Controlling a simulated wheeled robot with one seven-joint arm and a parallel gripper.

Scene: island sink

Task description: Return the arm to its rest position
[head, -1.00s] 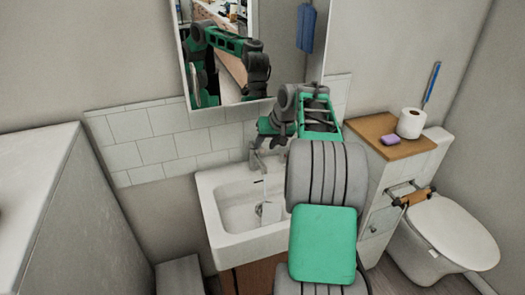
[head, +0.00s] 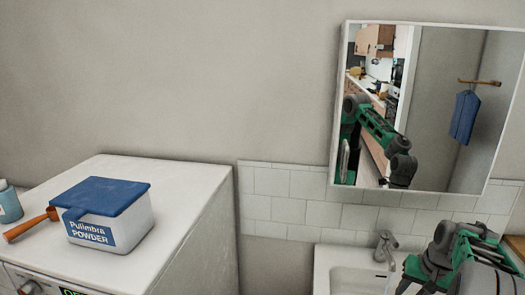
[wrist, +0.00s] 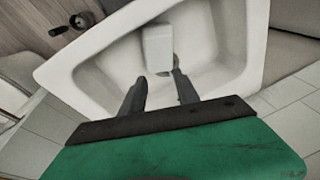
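My arm (head: 455,255) is at the lower right edge of the head view, green and dark grey, beside the sink's tap (head: 386,246). My gripper (wrist: 160,82) shows in the wrist view with its two dark fingers apart and nothing between them. It points toward the white sink basin (wrist: 228,65). A pale block-shaped thing (wrist: 157,48) shows beyond the fingertips; I cannot tell what it is. In the head view the fingertips are not clear, and the arm covers part of the sink (head: 345,257).
A white washing machine (head: 195,215) stands at the left. On it are a blue-lidded powder box (head: 108,215), an orange scoop (head: 28,226) and a blue bottle (head: 9,205). A mirror cabinet (head: 415,192) hangs above the sink, reflecting my arm. The wall at upper left is bare.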

